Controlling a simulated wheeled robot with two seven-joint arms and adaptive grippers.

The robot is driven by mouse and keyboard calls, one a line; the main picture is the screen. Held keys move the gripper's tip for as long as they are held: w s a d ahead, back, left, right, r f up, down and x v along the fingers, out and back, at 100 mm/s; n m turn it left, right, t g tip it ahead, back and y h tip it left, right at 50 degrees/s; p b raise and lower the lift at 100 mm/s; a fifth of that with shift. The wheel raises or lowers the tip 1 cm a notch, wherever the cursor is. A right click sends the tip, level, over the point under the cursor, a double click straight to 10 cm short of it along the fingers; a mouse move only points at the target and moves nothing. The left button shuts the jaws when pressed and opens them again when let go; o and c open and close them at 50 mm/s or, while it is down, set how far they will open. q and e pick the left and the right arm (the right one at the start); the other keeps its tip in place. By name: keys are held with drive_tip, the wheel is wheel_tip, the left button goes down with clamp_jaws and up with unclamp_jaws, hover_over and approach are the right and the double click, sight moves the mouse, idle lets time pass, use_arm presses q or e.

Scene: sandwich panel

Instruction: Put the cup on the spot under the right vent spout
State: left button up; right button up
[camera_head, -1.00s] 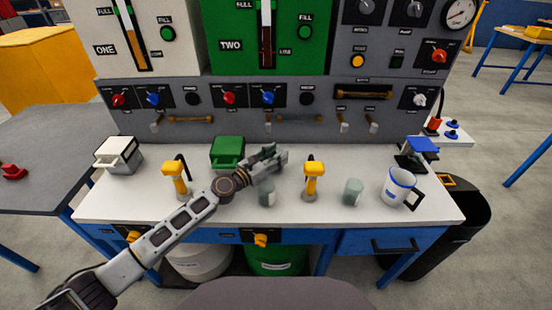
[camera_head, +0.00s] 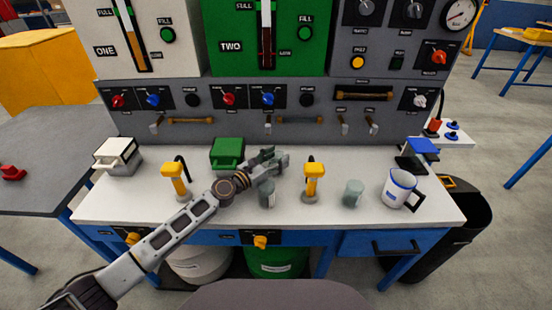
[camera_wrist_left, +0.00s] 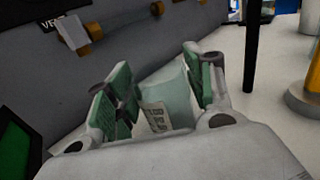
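A translucent grey-green cup (camera_head: 267,196) with a printed label stands upright on the white bench, below my left gripper (camera_head: 272,162). A similar cup (camera_head: 353,194) stands farther right. In the left wrist view, my left gripper (camera_wrist_left: 160,95) is open, its green-padded fingers on either side of the labelled cup (camera_wrist_left: 174,92). I cannot tell whether a finger touches it. Small spouts line the panel's lower edge, including one at the right (camera_head: 372,124); their labels are too small to read. The marked spot is not clear to me. My right gripper is out of view.
Yellow-headed taps (camera_head: 312,180) and (camera_head: 175,181) stand on the bench (camera_head: 225,212). A white mug with a blue rim (camera_head: 397,189) is at the right. A green box (camera_head: 227,152) sits behind my left arm, and a white box (camera_head: 116,156) at the left.

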sight(271, 161)
use_arm(q)
drive_tip(key=shift+r, duration=0.1)
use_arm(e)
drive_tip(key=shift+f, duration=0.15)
use_arm(q)
drive_tip(key=shift+a, duration=0.1)
drive_tip(key=shift+s+a, duration=0.4)
drive_tip(key=shift+s, duration=0.05)
drive_tip(key=shift+v, duration=2.85)
drive_tip(key=shift+s+a+r, duration=0.1)
drive_tip(key=shift+s+a, duration=0.05)
drive_tip(key=shift+s, duration=0.05)
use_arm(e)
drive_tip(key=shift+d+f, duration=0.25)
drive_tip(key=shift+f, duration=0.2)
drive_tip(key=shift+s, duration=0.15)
